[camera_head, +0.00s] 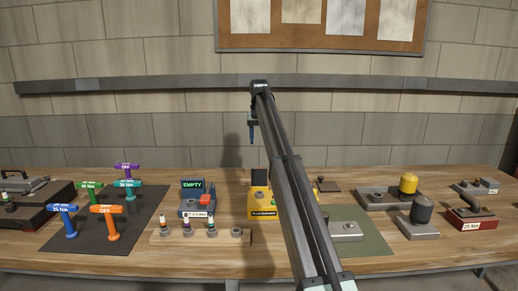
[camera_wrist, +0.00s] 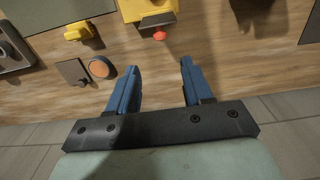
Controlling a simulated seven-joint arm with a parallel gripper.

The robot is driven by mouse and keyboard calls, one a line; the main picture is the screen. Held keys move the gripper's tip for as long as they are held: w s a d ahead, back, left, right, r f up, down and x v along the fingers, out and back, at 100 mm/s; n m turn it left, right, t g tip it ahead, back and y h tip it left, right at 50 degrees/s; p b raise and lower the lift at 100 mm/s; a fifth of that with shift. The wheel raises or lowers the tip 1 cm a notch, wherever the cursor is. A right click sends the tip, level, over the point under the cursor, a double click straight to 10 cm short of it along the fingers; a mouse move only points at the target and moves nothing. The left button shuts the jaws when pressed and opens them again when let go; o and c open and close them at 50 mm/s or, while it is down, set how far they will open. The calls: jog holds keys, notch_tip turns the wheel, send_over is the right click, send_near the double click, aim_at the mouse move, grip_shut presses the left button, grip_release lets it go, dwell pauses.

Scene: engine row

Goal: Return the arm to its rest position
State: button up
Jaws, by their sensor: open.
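My gripper (camera_wrist: 160,85) shows in the wrist view with its two blue fingers apart and nothing between them. In the head view my gripper (camera_head: 252,134) hangs pointing down at the end of my raised arm, well above the wooden workbench (camera_head: 270,188). It touches nothing there. My arm runs from the bottom centre up to the wall rail's height and hides part of the bench behind it.
Coloured T-handled tools (camera_head: 107,211) stand on a dark mat at left. A blue device reading EMPTY (camera_head: 193,186), a yellow box (camera_head: 261,203) and a wooden rack (camera_head: 222,235) sit mid-bench. Metal fixtures (camera_head: 376,199) and a red block (camera_head: 471,219) stand at right. Air above is clear.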

jog(key=shift+r, duration=0.6)
